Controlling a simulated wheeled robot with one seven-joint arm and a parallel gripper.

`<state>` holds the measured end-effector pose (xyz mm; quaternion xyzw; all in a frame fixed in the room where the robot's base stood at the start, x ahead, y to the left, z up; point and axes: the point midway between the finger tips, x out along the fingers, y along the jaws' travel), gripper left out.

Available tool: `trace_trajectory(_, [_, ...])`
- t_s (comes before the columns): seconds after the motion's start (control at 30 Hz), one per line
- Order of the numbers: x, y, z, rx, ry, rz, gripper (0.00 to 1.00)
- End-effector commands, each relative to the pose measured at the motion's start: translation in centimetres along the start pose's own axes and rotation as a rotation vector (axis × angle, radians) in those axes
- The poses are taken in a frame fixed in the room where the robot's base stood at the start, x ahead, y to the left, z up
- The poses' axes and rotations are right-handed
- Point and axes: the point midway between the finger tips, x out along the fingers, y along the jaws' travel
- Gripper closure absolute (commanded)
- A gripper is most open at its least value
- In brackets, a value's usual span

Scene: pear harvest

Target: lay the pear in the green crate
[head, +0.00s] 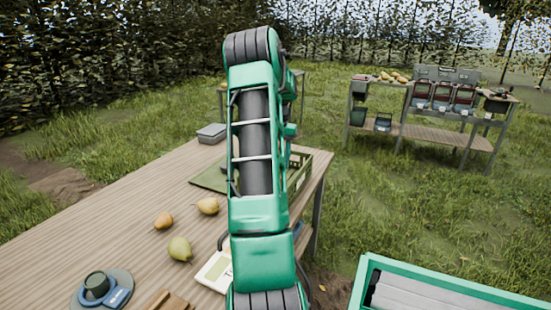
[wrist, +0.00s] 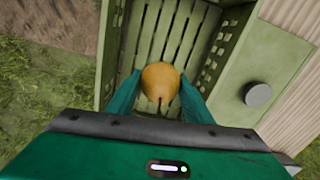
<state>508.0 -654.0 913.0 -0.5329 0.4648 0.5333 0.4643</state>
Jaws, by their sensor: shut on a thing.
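In the wrist view, my gripper (wrist: 160,97) is shut on a yellow-orange pear (wrist: 160,80), with one teal finger on each side of it. The pear is over the slatted floor of the green crate (wrist: 207,42). I cannot tell whether the pear touches the crate floor. In the head view, the green crate (head: 303,174) stands at the table's far right corner, partly hidden behind my arm. My gripper and the held pear are hidden behind the arm in that view.
Pears lie loose on the table (head: 110,225): a green one (head: 180,249), a yellow one (head: 208,206) and an orange one (head: 163,220). A green mat (head: 208,180) and a grey box (head: 211,133) are near the crate. A scale (head: 214,272) is at the front.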

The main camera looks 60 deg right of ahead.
Motion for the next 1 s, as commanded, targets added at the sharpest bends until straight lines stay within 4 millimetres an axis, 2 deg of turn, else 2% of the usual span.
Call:
trace_trajectory(0.53, [2.3,0.0,0.0,0.0,-0.001,0.0,0.79])
trace_trajectory(1.0, [2.6,0.0,0.0,0.0,0.0,0.0,0.79])
